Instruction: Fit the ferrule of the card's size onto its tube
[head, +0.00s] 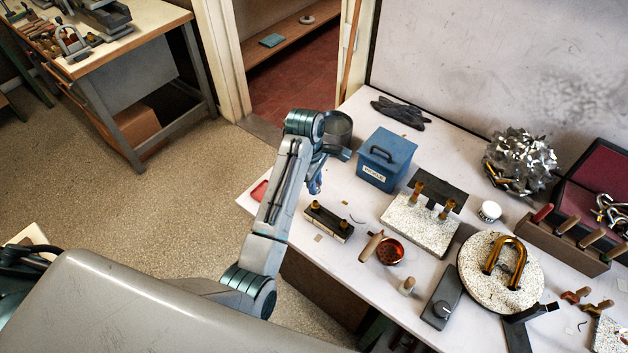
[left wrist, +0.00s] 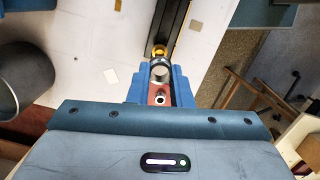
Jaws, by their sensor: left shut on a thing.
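My left gripper (head: 314,188) hangs over the left part of the bench, near the dark ferrule block (head: 330,222). In the left wrist view its blue jaws (left wrist: 160,80) are shut on a small grey-rimmed ring (left wrist: 160,70), which looks like a ferrule. A brass ferrule (left wrist: 159,51) shows just beyond it, on the block. Two upright brass tubes (head: 417,189) stand on a speckled slab (head: 410,229) before a dark plate. I cannot make out a size card. My right gripper is not in view.
A blue lidded box (head: 386,160) stands behind the gripper. A spiky metal heap (head: 520,163) is at the back.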

